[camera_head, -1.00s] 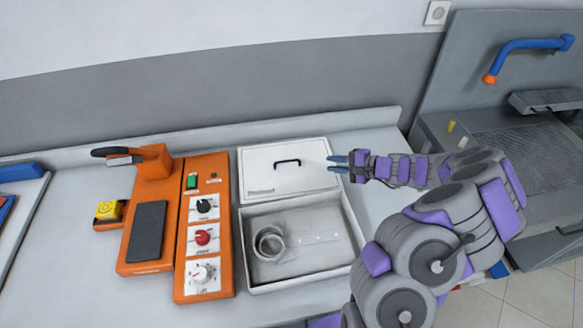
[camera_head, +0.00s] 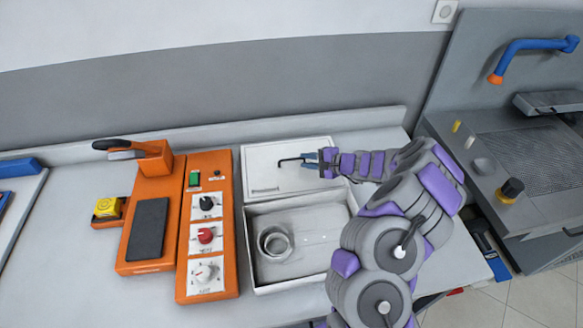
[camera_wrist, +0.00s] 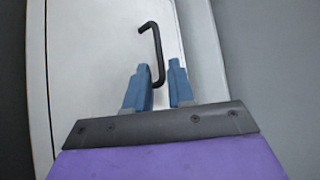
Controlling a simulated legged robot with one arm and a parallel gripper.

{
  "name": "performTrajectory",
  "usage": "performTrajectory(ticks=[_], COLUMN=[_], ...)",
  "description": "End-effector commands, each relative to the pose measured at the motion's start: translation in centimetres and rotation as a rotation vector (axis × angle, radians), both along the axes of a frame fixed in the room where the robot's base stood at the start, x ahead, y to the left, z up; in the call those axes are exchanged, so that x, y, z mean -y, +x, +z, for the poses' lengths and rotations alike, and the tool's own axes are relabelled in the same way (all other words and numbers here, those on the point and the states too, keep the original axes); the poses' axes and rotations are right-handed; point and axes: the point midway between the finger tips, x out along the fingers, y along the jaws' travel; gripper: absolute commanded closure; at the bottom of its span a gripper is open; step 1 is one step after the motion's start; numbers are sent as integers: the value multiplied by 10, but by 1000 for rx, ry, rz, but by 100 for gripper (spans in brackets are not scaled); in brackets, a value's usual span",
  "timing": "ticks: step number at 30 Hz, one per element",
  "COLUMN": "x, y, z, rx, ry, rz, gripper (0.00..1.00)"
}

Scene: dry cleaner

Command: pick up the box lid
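The box lid (camera_head: 265,180) is a flat white panel with a black bar handle (camera_head: 290,160), lying behind the open white box (camera_head: 340,210). My gripper (camera_head: 308,160) is at the right end of the handle. In the wrist view the lid (camera_wrist: 90,60) fills the left and middle, and the handle (camera_wrist: 153,45) reaches down between my two blue fingers (camera_wrist: 163,80). The fingers are apart, with a gap on each side of the handle's end. Part of the lid's right side is hidden by my arm in the head view.
A roll-like ring (camera_head: 274,243) sits inside the box. An orange machine with knobs (camera_head: 208,265) stands close on the left, with an orange press (camera_head: 150,225) beside it. A grey sink unit (camera_head: 500,150) with a blue tap is at the right.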

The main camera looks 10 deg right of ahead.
Motion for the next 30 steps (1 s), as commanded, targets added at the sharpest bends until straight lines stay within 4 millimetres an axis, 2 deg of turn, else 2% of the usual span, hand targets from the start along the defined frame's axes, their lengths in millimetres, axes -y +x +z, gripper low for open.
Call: performTrajectory(ticks=[12,20,27,30], x=[-32,-35,-34,-34], y=[26,28,28,28], z=[-21,-20,-20,-20], rx=[-2,0,-1,-2], ry=[1,1,1,2], rz=[0,-1,-1,-1], gripper=[77,77,100,100])
